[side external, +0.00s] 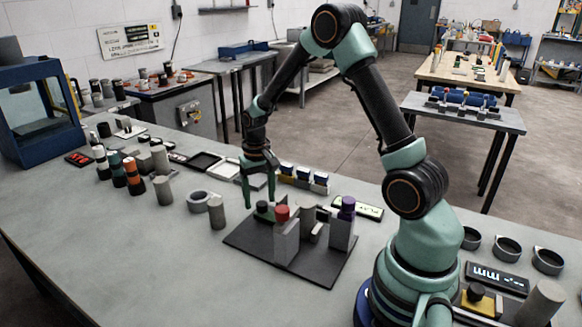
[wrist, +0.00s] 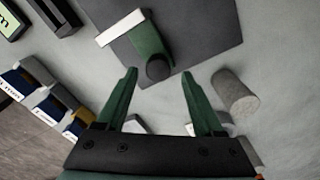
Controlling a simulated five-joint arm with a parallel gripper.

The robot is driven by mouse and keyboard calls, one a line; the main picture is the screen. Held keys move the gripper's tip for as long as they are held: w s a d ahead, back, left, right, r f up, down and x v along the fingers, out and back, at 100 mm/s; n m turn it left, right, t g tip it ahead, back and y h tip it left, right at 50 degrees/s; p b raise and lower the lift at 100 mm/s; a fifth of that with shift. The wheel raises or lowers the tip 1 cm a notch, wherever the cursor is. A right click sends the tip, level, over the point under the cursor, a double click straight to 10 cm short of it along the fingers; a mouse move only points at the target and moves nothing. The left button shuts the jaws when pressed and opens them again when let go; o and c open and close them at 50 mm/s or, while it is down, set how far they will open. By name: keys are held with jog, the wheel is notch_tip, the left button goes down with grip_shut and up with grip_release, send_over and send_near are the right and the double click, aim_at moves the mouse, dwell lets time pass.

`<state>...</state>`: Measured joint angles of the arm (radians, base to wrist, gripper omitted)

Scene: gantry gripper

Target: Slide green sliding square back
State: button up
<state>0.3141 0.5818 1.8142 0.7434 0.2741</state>
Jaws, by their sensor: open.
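The green sliding square (wrist: 147,36) lies on a dark base plate (wrist: 205,22) in the wrist view. It has a dark round knob (wrist: 158,67) at its near end, and a light grey bar (wrist: 121,27) lies against its other end. In the side view the green square (side external: 265,215) is at the plate's far left part, partly hidden by my fingers. My gripper (side external: 259,195) is open and empty there. In the wrist view its fingertips (wrist: 157,75) stand on either side of the knob, with gaps. I cannot tell whether they touch the plate.
On the same plate (side external: 318,274) stand grey blocks, one with a red top (side external: 282,213) and one with a purple top (side external: 348,203). A grey cylinder (side external: 217,213) stands left of the plate. Yellow-and-blue blocks (side external: 303,176) sit behind. The table's front left is clear.

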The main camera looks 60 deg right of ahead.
aim_at(260, 202)
notch_tip(260, 202, up, 12)
jog(key=shift+f, duration=0.2)
dwell(0.9)
jog(key=s+a+r+n+t, duration=0.5)
jog(key=s+a+r, duration=0.3)
jog(key=s+a, duration=0.4)
jog(key=shift+a+r+n+t, duration=0.35)
jog(key=shift+a+n, duration=0.2)
jog(key=shift+n, duration=0.35)
